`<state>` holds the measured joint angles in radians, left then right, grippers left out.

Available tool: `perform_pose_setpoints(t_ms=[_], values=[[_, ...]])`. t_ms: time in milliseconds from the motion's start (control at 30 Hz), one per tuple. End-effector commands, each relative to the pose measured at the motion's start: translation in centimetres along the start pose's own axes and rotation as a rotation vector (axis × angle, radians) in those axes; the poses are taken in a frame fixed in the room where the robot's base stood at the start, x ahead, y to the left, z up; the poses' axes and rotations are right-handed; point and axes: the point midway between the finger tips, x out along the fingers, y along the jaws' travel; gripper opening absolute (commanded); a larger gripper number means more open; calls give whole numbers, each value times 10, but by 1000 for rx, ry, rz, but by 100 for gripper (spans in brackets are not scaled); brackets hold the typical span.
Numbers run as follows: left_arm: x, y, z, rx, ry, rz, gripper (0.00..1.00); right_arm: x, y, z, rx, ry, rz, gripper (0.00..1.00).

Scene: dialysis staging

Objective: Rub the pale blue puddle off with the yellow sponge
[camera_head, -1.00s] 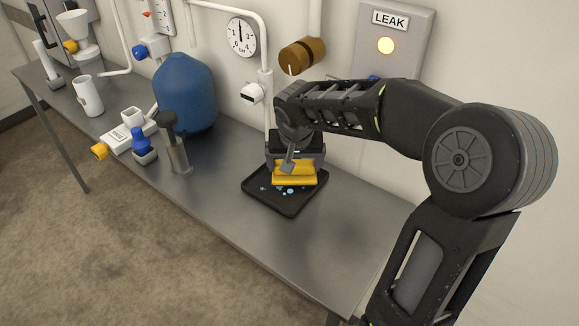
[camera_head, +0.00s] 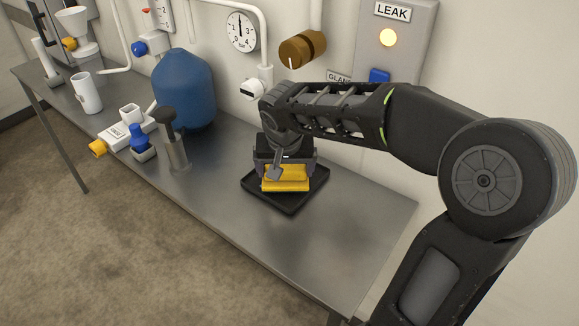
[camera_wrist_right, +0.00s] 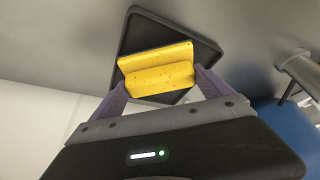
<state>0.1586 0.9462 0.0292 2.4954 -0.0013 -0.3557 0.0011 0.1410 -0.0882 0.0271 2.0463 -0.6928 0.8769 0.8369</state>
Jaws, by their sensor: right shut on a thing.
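The yellow sponge (camera_head: 286,184) is between the fingers of my right gripper (camera_head: 285,172), which is shut on it, over the black tray (camera_head: 289,208). In the right wrist view the sponge (camera_wrist_right: 158,77) spans the two purple-grey fingers of the gripper (camera_wrist_right: 158,82), with the dark tray (camera_wrist_right: 145,32) behind it. I cannot tell for sure whether the sponge touches the tray floor. No pale blue puddle shows in the head view now; the sponge and gripper cover part of the tray. My left gripper is not in view.
The tray lies on a grey metal bench (camera_head: 350,240) with free room to its right and front. A metal pump-like cylinder (camera_head: 176,150) and a blue tank (camera_head: 184,90) stand to the left. A wall panel marked LEAK (camera_head: 393,40) has a lit lamp.

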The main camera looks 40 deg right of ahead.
Motion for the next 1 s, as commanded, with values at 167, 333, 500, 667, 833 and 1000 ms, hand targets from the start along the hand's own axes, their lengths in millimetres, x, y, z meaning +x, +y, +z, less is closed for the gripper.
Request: perform_pose_setpoints(t_ms=[167, 333, 500, 667, 833, 1000], values=[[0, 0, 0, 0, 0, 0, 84, 0, 0, 0, 0, 0, 0, 45], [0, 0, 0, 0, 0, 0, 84, 0, 2, -2, 1, 0, 0, 45], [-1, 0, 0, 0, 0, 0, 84, 5, 10, -11, 4, -1, 1, 45], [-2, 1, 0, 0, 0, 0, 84, 11, 19, -22, 3, -1, 1, 45], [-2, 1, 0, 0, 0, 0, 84, 15, 25, -28, 1, -1, 1, 45], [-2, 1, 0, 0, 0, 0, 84, 16, 26, -28, 0, -1, 2, 45]])
